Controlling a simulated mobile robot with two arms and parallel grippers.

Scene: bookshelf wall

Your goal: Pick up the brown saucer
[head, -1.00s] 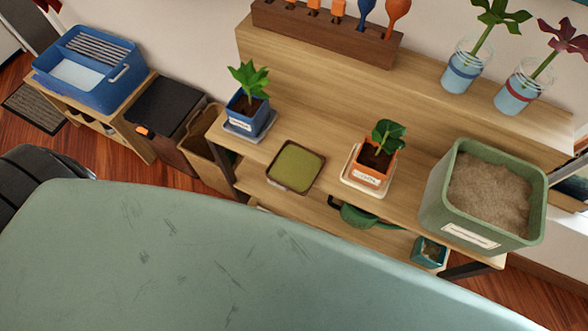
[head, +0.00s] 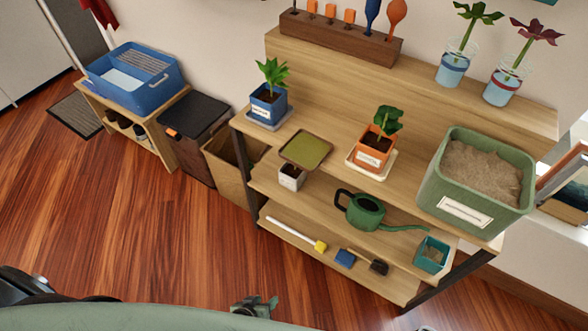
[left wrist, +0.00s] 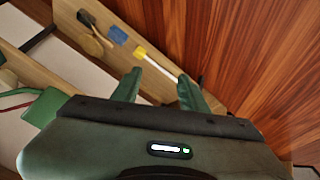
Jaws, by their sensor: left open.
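The brown saucer (head: 306,150) is a square, shallow dish with a brown rim and an olive-green inside. In the head view it lies on the top shelf near its front edge, between two potted plants, and nothing stands on it. My left gripper (head: 256,306) shows at the bottom of the head view, low in front of the shelf and well apart from the saucer. In the left wrist view my left gripper (left wrist: 160,90) has its two green fingers spread, with nothing held between them. The saucer is not seen in the left wrist view. My right gripper is not seen.
A blue pot (head: 267,106) stands left of the saucer and an orange pot (head: 374,149) right of it. A white pot (head: 292,178) and a green watering can (head: 362,212) stand on the shelf below. The wooden floor at left is open.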

